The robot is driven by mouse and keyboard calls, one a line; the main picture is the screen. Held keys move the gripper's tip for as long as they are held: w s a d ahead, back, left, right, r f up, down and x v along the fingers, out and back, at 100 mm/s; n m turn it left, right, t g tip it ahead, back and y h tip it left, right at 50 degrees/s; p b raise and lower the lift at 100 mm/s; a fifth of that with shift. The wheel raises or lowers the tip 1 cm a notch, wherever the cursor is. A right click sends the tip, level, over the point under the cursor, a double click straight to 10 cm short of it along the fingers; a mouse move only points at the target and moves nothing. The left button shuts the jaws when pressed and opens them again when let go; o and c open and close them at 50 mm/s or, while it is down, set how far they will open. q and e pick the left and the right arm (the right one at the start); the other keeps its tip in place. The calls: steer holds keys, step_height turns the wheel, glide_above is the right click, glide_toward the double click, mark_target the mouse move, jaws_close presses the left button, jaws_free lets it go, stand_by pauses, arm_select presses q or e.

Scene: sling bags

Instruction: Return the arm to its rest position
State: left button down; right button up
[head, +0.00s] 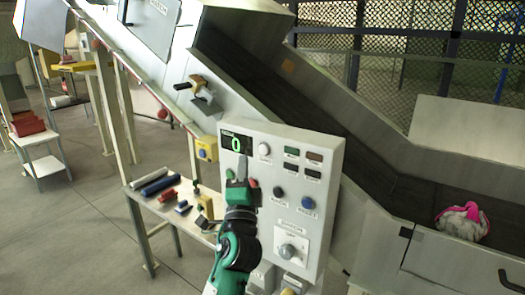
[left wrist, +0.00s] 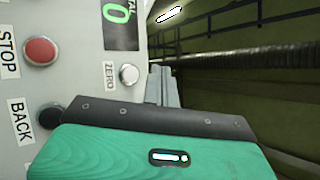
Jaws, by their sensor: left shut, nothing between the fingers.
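My left gripper (head: 241,170) is shut and empty. It points upward in front of the grey control panel (head: 327,160), just below the display (head: 236,143) that reads 0. The arm comes up from the bottom of the head view and covers part of the panel's left side. In the left wrist view the shut fingers (left wrist: 163,87) show beyond the green gripper body, to the right of the panel (left wrist: 75,75). A red STOP button (left wrist: 40,52) and a white ZERO button (left wrist: 110,57) are nearby. I cannot tell whether the fingers touch the panel. My right gripper is not in view.
A conveyor trough (head: 370,150) runs behind the panel, with a pink and white bag (head: 462,221) at its right end. A low table (head: 150,204) with several tools and rolls stands left of the panel. Open floor (head: 60,235) lies at left.

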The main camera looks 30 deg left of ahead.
arm_select(q)
steer(key=s+d+f+n+g+h, duration=0.25)
steer(key=s+f+g, duration=0.25)
steer(key=f, duration=0.8)
steer(key=s+d+f+n+g+h, duration=0.1)
steer(key=s+f+n+g+h, duration=0.3)
steer(key=f, duration=1)
steer(key=s+d+f+n+g+h, duration=0.1)
steer(key=s+d+f+g+h, duration=0.3)
steer(key=s+f, duration=0.5)
steer(key=s+d+f+n+g+h, duration=0.15)
steer(key=s+d+f+g, duration=0.4)
steer(key=s, duration=0.55)
steer(key=s+f+b+x, duration=0.1)
steer(key=s+x, duration=0.3)
steer(key=x, duration=1.1)
steer(key=s+d+f+b+x, duration=0.1)
steer(key=s+x, duration=0.2)
steer(key=x, duration=1.3)
steer(key=s+a+f+g, duration=0.1)
steer(key=s+a+f, duration=0.1)
steer(key=s+f, duration=0.8)
steer(key=s+a+f+b, duration=0.1)
steer(key=s+a+f, duration=0.1)
steer(key=s+f, duration=0.8)
steer(key=shift+f+m+g, duration=0.35)
steer(key=shift+f+m, duration=0.05)
steer(key=shift+f, duration=0.2)
